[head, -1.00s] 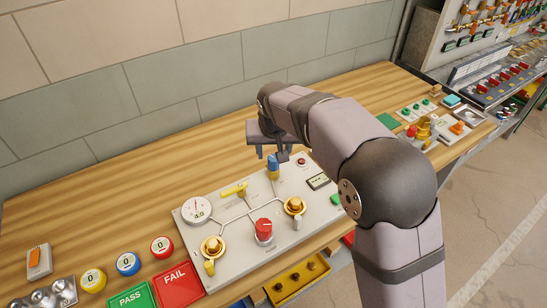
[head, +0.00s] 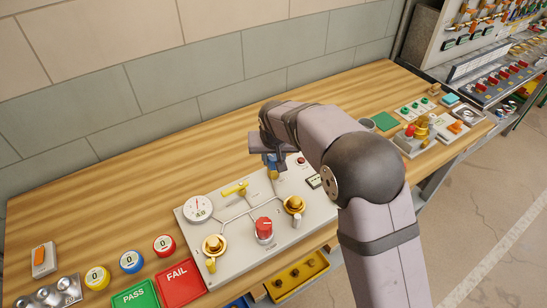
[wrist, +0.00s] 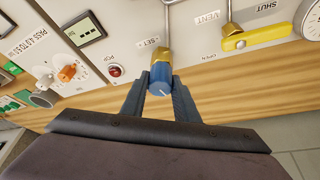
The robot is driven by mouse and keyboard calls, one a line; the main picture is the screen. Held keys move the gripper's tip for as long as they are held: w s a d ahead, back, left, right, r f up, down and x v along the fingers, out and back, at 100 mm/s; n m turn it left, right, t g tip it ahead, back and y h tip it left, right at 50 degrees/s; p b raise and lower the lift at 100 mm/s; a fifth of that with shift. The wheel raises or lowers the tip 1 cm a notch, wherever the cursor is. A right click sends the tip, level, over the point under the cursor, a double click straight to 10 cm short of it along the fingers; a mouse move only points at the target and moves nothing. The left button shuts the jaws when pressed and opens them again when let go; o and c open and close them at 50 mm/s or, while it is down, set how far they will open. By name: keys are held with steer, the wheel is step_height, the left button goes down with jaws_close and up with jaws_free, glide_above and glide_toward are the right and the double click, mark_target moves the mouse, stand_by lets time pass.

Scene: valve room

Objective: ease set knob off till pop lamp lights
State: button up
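The set knob is blue with a gold collar, on the grey valve panel (head: 235,264). It shows in the wrist view (wrist: 160,75), beside the SET label, and partly behind my gripper in the head view. My gripper (wrist: 160,88) has one finger on each side of the blue knob. Both fingers look to be against it, so it appears shut on the knob. The pop lamp (wrist: 115,71) is a small dark red dome by the POP label, and it looks unlit. It also shows in the head view (head: 300,161).
A yellow vent lever (head: 235,188), a round gauge (head: 198,208), a red knob (head: 264,230) and two brass valves stand on the panel. A small display (wrist: 85,29) is near the lamp. PASS and FAIL plates lie in front. Wood behind the panel is clear.

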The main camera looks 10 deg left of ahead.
steer(key=shift+n+y, duration=0.3)
steer(key=shift+n, duration=0.6)
steer(key=o, duration=1.1)
steer(key=shift+r, duration=0.15)
steer(key=shift+b+v, duration=1)
steer(key=shift+v, duration=2.6)
